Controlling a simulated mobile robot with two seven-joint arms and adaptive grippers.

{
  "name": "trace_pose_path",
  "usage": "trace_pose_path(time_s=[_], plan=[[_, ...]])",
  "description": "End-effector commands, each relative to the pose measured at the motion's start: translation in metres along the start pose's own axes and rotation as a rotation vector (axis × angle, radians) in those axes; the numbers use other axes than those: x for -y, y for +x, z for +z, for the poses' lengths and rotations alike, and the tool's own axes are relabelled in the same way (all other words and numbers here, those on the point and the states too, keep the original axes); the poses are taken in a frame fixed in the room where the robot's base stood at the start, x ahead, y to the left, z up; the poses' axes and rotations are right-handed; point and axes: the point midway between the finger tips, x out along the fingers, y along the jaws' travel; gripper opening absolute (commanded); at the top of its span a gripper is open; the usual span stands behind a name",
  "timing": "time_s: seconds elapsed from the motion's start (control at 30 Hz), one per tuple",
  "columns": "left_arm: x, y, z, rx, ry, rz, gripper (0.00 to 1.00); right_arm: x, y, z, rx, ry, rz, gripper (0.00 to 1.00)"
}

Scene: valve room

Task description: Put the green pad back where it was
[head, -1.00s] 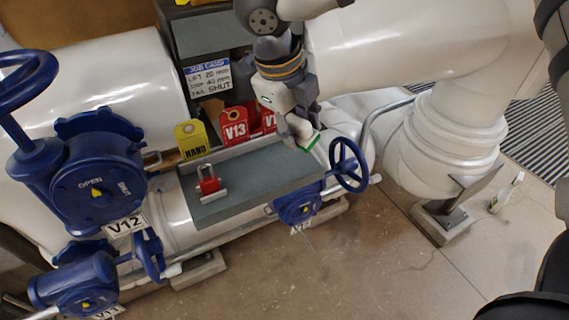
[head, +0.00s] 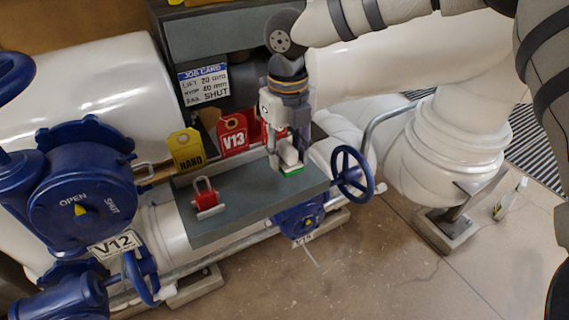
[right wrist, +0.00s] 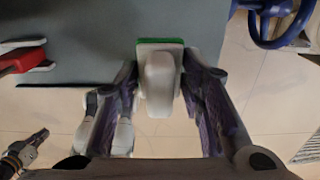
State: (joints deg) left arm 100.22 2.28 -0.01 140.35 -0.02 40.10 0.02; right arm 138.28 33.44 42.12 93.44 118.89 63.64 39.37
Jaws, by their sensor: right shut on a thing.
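The green pad (head: 292,172) is the green underside of a white block-like piece. The right wrist view shows the white body with the green edge (right wrist: 160,42) beyond it. My right gripper (head: 288,158) is shut on this piece and points down over the right part of the grey shelf (head: 250,196). The pad is at or just above the shelf top; I cannot tell whether it touches.
A red padlock (head: 205,195) stands on the shelf's left part. A yellow tag (head: 186,150) and a red V13 tag (head: 233,136) stand behind. A blue handwheel (head: 352,174) is close to the shelf's right end. The shelf middle is clear.

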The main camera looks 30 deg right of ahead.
Motion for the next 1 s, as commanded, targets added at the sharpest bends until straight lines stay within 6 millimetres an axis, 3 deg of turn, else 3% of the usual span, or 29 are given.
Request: trace_pose_path(time_s=[0.2,0.47,0.5,0.6,0.87,1.0], plan=[[0.000,0.004,0.002,0.010,0.000,-0.001,0.00,0.003,0.035,0.004,-0.001,0.000,0.000,0.14],[0.000,0.003,0.002,0.009,0.001,-0.001,0.00,0.002,0.037,0.004,0.002,0.001,0.001,0.10],[0.000,0.003,0.002,0.009,0.001,-0.001,0.00,0.002,0.037,0.004,0.002,0.001,0.000,0.38],[0.000,0.003,0.002,0.009,0.001,-0.001,0.00,0.002,0.037,0.004,0.002,0.001,0.000,0.56],[0.000,0.003,0.002,0.009,0.001,-0.001,0.00,0.002,0.036,0.004,0.002,0.001,0.001,0.56],[0.000,0.001,0.000,0.002,0.001,0.000,0.00,0.002,0.018,0.005,0.007,0.001,0.002,0.56]])
